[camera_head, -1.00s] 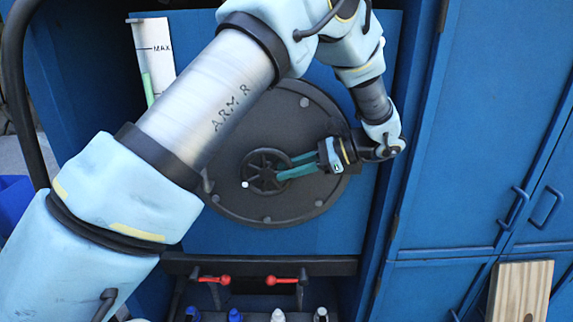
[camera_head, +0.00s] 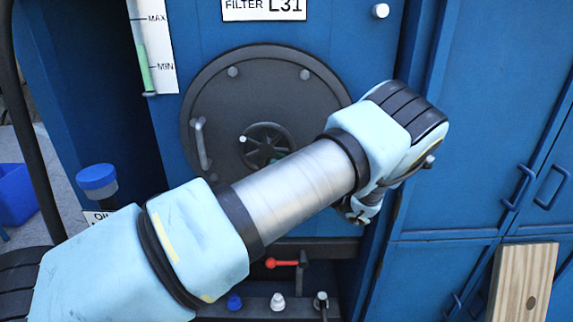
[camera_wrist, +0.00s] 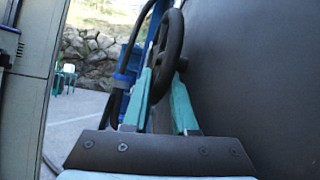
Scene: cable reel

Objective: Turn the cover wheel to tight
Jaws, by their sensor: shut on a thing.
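The cover wheel (camera_head: 266,136) is a small dark spoked handwheel at the middle of a round dark cover (camera_head: 225,90) on a blue panel. A white knob (camera_head: 242,139) sits at its left rim. My forearm hides its lower right part and most of my gripper in the head view. In the wrist view the wheel (camera_wrist: 170,42) shows edge-on, its rim between the two teal fingers of my gripper (camera_wrist: 163,78). The fingers are shut on the rim. No tight mark can be read.
A handle (camera_head: 200,145) stands out from the cover's left side. A red lever (camera_head: 284,263) and several capped fittings lie below. A gauge (camera_head: 155,45) is at upper left, a blue-capped container (camera_head: 97,180) at left. Blue cabinets and a wooden board (camera_head: 522,285) are at right.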

